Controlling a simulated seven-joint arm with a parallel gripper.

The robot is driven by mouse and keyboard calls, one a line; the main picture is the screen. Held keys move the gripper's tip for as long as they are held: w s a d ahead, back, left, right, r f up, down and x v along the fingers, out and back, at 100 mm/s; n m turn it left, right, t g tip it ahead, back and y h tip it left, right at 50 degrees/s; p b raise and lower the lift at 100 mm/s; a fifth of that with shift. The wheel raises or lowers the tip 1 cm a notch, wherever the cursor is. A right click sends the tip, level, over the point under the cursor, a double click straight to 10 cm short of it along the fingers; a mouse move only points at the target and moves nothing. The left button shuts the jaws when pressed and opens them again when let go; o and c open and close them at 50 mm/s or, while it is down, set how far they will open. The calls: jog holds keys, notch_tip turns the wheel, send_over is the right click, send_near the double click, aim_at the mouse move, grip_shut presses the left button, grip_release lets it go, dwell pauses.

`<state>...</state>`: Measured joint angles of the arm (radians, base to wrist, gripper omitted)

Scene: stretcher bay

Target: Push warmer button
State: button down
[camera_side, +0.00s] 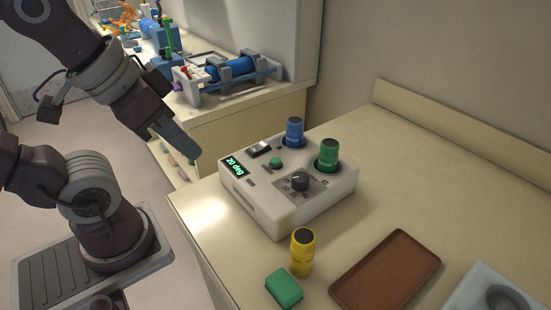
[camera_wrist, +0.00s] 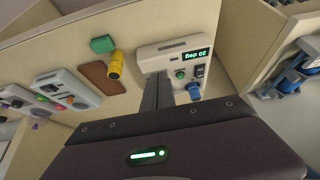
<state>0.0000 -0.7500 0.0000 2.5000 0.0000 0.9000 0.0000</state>
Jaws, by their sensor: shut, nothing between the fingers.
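The warmer (camera_side: 270,205) is a white box on the near bench with a lit display (camera_side: 235,166) reading "20 deg". On its top are a round green button (camera_side: 276,162), a black rocker switch (camera_side: 259,149) and a dark knob (camera_side: 300,181). A blue-capped bottle (camera_side: 295,132) and a green-capped bottle (camera_side: 327,155) stand in its wells. My gripper (camera_side: 196,153) is shut and empty, in the air to the left of the warmer and apart from it. In the wrist view the shut fingers (camera_wrist: 158,92) point at the warmer (camera_wrist: 160,55) and hide part of it.
A yellow bottle (camera_side: 302,252) and a green block (camera_side: 284,288) sit in front of the warmer. A brown tray (camera_side: 386,270) lies to their right, with a pale device (camera_side: 492,292) at the corner. A side bench with a blue syringe device (camera_side: 228,71) is behind. The bench right of the warmer is clear.

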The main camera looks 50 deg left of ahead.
jog(key=w+a+r+m+t+y, duration=0.1)
jog(key=w+a+r+t+y, duration=0.25)
jog(key=w+a, duration=0.65)
jog(key=m+h, duration=0.7)
jog(key=m, duration=0.6)
send_over(271, 161)
notch_tip(271, 161, down, 7)
jog(key=shift+a+g, duration=0.1)
jog(key=shift+g, duration=0.25)
jog(key=shift+f, duration=4.45)
jog(key=shift+f, duration=0.15)
